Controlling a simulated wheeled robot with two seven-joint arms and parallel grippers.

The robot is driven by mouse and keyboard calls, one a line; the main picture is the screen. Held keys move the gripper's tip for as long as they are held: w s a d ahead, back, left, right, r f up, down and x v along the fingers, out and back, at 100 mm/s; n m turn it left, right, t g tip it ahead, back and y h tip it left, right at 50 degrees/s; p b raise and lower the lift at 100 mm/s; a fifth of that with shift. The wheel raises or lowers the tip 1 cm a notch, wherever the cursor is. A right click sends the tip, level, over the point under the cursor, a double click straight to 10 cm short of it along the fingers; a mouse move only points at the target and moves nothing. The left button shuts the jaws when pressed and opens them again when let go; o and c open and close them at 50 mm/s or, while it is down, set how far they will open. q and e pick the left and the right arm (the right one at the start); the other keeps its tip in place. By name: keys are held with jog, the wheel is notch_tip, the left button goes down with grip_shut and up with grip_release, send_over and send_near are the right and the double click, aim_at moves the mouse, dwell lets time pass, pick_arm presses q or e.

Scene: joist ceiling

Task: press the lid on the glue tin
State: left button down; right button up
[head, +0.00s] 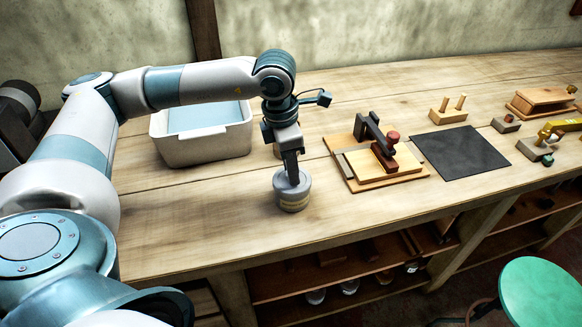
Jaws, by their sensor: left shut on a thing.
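The glue tin (293,203), a small round grey tin with a tan band, stands upright on the bench near its front edge. Its grey lid (303,181) shows at the top of the tin. My left gripper (292,181) points straight down over the tin, its fingers shut on the lid at the middle. The fingers hide part of the lid, and I cannot tell whether it is seated fully on the rim. My right gripper is not in view.
A white tub (203,146) stands behind left. A small brownish thing (277,151) is mostly hidden behind my gripper. A wooden board with a clamp (380,160) and a dark mat (460,152) lie to the right. A green stool (540,290) stands in front. Bench left of the tin is clear.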

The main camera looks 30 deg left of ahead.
pick_arm(q)
jog(key=shift+f, duration=0.15)
dwell(0.3)
jog(key=shift+f+b, duration=0.2)
jog(key=shift+b, duration=0.15)
jog(key=c, duration=1.4)
grip_release()
jog(key=shift+r, duration=0.1)
